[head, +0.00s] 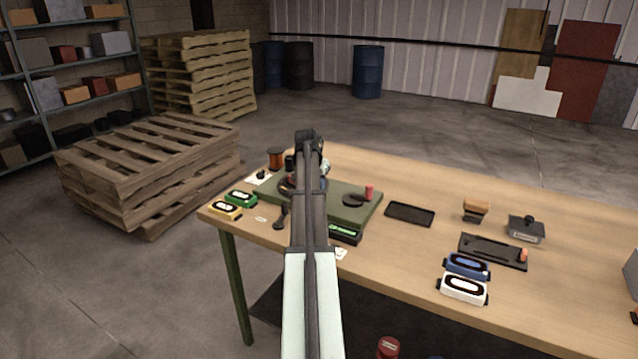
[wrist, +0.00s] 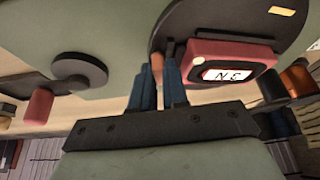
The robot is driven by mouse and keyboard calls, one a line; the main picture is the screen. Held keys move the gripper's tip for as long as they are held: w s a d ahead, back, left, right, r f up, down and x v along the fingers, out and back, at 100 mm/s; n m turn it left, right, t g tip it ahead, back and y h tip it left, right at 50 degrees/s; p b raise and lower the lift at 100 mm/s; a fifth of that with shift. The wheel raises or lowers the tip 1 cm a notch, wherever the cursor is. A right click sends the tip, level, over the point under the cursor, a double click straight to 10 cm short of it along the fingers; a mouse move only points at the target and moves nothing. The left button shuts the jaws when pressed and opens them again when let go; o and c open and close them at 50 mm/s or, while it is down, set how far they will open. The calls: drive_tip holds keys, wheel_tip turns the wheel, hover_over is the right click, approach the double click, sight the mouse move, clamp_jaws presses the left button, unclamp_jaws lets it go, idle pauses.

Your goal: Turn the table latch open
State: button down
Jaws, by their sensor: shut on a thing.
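In the wrist view my gripper (wrist: 158,72) has its blue fingers close together at the edge of a dark round table (wrist: 205,25). A small brownish peg (wrist: 157,60), seemingly the latch, shows between the fingertips; they are shut on it. Its turn angle cannot be told. A red device with a white label (wrist: 222,76) sits on the round table, just right of the fingers. In the head view my arm hides the fingers and most of the round table on the green base (head: 340,205).
A dark disc (head: 355,201) with a red knob (head: 369,191) is on the base's right side. Green (head: 240,198) and yellow (head: 225,210) devices lie left. A black tray (head: 410,214), blue (head: 467,265) and white (head: 463,289) devices are right. Bare wood shows behind the tray.

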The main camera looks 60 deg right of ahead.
drive_tip(key=shift+w+f+m+g, duration=0.1)
drive_tip(key=shift+m+g, duration=0.6)
drive_tip(key=shift+m, duration=0.9)
drive_tip(key=c, duration=1.1)
unclamp_jaws()
drive_tip(key=shift+c, duration=0.2)
drive_tip(key=v, duration=1.4)
drive_tip(key=shift+d, duration=0.2)
drive_tip(key=shift+w, duration=0.15)
